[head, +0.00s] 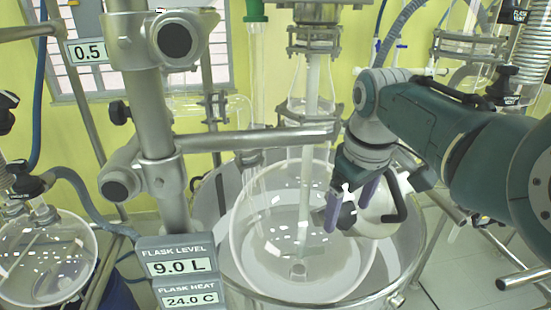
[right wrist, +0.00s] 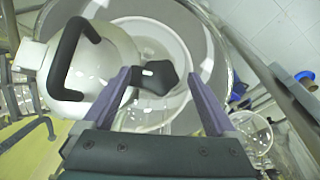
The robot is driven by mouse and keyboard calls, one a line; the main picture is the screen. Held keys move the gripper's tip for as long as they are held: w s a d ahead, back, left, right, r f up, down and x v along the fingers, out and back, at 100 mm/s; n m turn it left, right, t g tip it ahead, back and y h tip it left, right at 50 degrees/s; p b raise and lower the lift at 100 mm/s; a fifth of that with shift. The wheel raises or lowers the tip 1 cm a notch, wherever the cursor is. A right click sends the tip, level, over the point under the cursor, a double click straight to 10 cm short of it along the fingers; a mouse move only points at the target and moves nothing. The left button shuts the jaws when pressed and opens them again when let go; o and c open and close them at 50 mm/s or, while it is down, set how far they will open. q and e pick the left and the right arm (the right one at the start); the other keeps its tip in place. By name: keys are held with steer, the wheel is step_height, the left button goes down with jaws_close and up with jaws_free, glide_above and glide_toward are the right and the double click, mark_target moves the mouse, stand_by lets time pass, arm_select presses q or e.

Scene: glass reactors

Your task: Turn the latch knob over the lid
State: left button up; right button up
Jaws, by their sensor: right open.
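The latch knob (right wrist: 157,76) is a black lobed knob on a short arm, seen in the right wrist view near the edge of the white lid (right wrist: 110,66). In the head view the knob (head: 347,215) is partly hidden by my gripper. The domed lid (head: 378,222), with a black handle (right wrist: 70,58), sits on the glass flask. My right gripper (right wrist: 165,82) is open, with its two purple fingers on either side of the knob. I cannot tell whether they touch it. In the head view the right gripper (head: 348,203) hangs over the lid's left side. My left gripper is not in view.
The big glass flask (head: 265,225) sits in a metal bath (head: 412,262). A metal post (head: 155,130) with clamps and a horizontal bar (head: 240,138) stands at left. A display box reads 9.0 L (head: 178,268). Another glass flask (head: 45,260) is at far left.

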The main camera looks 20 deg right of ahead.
step_height(320, 180, up, 9)
steer(key=s+b, duration=0.1)
steer(key=shift+s+a, duration=0.35)
steer(key=shift+f, duration=0.1)
